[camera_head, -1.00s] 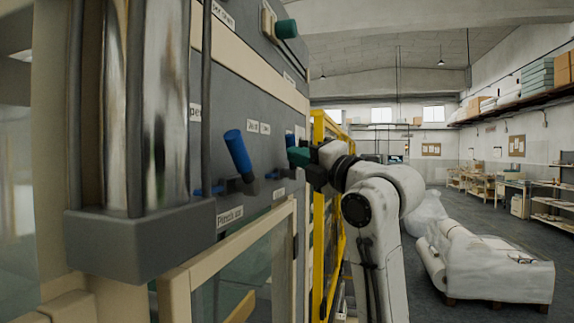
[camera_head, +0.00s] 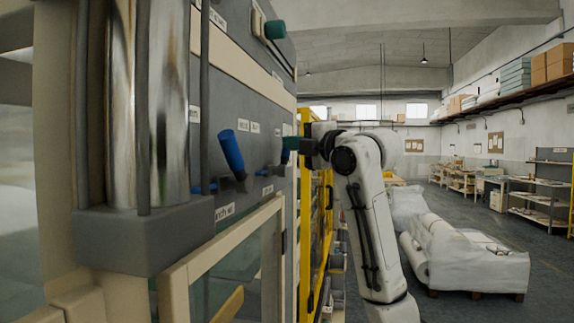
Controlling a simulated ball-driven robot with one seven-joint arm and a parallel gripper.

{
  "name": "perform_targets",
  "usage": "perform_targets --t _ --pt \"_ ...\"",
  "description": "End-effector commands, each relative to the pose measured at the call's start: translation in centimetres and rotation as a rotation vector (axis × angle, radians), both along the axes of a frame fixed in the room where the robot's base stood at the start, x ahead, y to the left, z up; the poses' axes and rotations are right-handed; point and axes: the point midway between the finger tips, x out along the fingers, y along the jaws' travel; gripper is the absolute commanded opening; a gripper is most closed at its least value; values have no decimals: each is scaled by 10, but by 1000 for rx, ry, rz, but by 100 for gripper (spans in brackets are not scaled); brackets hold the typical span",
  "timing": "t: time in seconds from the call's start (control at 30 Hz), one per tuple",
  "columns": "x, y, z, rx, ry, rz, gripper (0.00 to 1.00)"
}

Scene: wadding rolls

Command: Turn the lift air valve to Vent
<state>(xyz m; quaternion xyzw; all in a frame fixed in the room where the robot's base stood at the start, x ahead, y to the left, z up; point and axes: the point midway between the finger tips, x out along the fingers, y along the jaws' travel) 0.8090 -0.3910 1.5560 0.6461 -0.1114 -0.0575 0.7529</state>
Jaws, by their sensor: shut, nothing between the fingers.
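A blue valve handle (camera_head: 232,152) stands tilted on the grey machine panel (camera_head: 225,110), its top leaning to the left. Small white labels (camera_head: 249,127) sit beside it, too blurred to read. A second blue handle lies low and level on the panel (camera_head: 205,188).
A steel cylinder (camera_head: 163,110) and its grey block (camera_head: 150,240) stand close on the left. A beige framed door (camera_head: 225,245) juts out below the handles. A yellow frame (camera_head: 318,240) stands beyond. Wrapped rolls on a pallet (camera_head: 460,250) lie right; floor between is open.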

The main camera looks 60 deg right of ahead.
Motion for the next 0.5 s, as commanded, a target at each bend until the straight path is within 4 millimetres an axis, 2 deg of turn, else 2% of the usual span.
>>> perform_targets --t 0.5 --pt "4 -11 -1 -2 -1 -1 0"
